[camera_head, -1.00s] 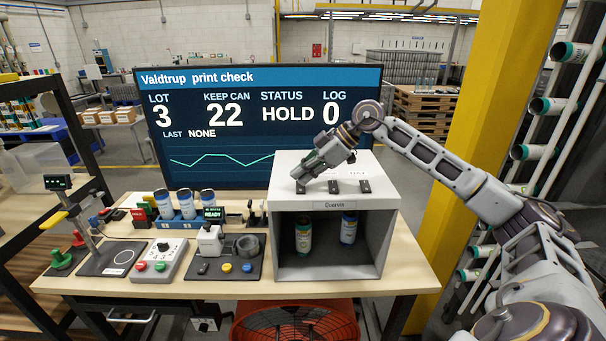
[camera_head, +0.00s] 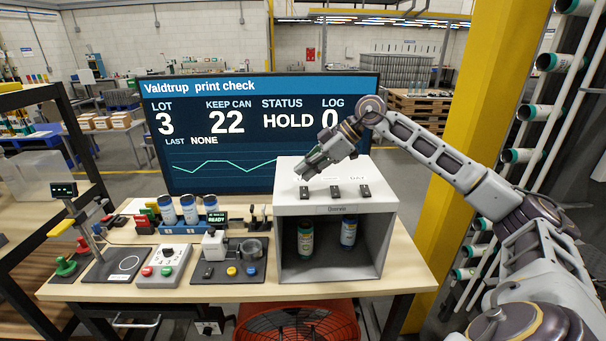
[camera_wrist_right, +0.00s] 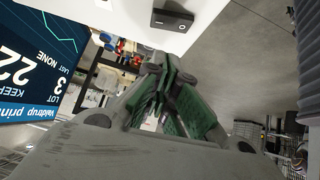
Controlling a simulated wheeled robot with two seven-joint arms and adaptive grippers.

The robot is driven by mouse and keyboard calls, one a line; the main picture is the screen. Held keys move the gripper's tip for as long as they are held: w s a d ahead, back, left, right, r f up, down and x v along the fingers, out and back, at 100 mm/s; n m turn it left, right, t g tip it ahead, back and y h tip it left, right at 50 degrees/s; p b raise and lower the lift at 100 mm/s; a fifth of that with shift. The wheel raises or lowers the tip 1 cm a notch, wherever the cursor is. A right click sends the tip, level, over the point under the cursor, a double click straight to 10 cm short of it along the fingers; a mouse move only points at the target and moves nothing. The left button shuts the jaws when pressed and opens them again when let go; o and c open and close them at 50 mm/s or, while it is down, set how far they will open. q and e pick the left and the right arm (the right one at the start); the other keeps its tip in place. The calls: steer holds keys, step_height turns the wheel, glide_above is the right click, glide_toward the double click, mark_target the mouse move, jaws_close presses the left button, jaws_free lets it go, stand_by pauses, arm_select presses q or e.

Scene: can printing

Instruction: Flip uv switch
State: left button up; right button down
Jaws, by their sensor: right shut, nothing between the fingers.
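Several small black rocker switches sit in a row on top of the grey light box (camera_head: 290,205), including a left one (camera_head: 304,193), a middle one (camera_head: 335,191) and a right one (camera_head: 364,191). Their labels are too small to read. My right gripper (camera_head: 303,175) is shut and empty, just above the left switch. In the right wrist view the shut fingers (camera_wrist_right: 163,85) with green pads point away, and a black switch (camera_wrist_right: 172,20) shows on the white box top beyond them. I cannot tell whether the fingertips touch a switch. My left gripper is out of view.
A large screen (camera_head: 230,150) reading HOLD stands behind. Left of the box are a test fixture (camera_head: 228,260), a button panel (camera_head: 163,268) and a blue rack (camera_head: 185,227) of cans.

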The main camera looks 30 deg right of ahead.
steer(key=shift+s+a+r, duration=0.1)
steer(key=shift+s+r, duration=0.1)
steer(key=shift+r, duration=0.2)
arm_select(q)
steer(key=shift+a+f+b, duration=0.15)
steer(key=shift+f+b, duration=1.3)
steer(key=shift+b, duration=0.15)
arm_select(e)
steer(key=s+v, duration=0.1)
steer(key=v, duration=0.8)
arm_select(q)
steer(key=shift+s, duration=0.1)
